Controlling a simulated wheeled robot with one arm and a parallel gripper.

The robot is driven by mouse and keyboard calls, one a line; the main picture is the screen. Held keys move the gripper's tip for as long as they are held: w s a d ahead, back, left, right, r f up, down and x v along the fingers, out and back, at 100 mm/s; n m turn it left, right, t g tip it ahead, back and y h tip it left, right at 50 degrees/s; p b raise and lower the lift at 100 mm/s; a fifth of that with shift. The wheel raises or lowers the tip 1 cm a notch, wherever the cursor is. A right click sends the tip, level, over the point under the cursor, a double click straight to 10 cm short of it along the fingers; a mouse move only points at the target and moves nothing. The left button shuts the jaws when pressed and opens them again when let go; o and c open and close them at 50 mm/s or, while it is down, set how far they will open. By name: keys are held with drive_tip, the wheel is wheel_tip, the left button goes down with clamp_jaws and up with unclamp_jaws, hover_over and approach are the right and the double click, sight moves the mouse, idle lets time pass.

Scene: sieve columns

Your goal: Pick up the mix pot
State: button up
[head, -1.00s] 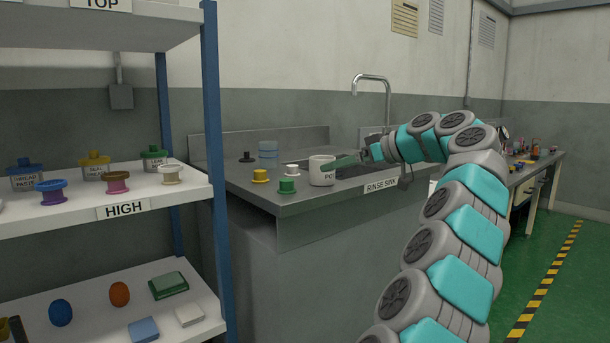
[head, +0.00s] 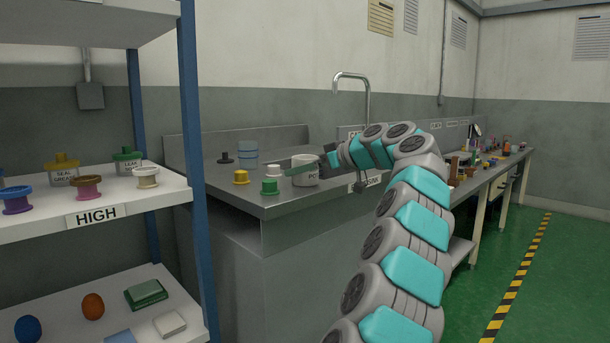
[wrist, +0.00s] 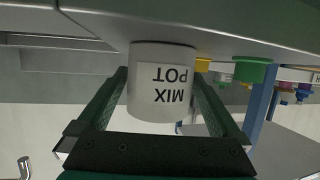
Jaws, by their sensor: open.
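The mix pot (head: 311,172) is a white cylindrical pot standing on the steel sink counter in the head view. In the wrist view the mix pot (wrist: 161,82) appears upside down, with its "MIX POT" label facing the camera. My gripper (wrist: 162,100) is open, with one green finger on each side of the pot. Whether the fingers touch the pot cannot be told. In the head view my gripper (head: 300,169) reaches in from the right, one finger crossing in front of the pot and hiding part of it.
Yellow (head: 240,177), green (head: 270,187) and white (head: 273,170) spools, a black-topped piece (head: 225,158) and a bluish clear container (head: 248,154) stand left of the pot. A faucet (head: 366,100) rises behind. A shelf rack with a blue post (head: 192,130) stands at left.

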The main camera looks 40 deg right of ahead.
sight(296, 157)
drive_tip(key=c, duration=1.1)
drive_tip(key=shift+c, duration=0.2)
drive_tip(key=shift+r, duration=0.1)
drive_tip(key=shift+d+r+p, duration=0.1)
drive_tip(key=shift+r+p, duration=0.5)
drive_tip(key=shift+r, duration=1.05)
drive_tip(key=s+r+b, duration=0.1)
drive_tip(key=s+b, duration=0.2)
drive_tip(key=s, duration=1.3)
drive_tip(key=shift+r, duration=0.25)
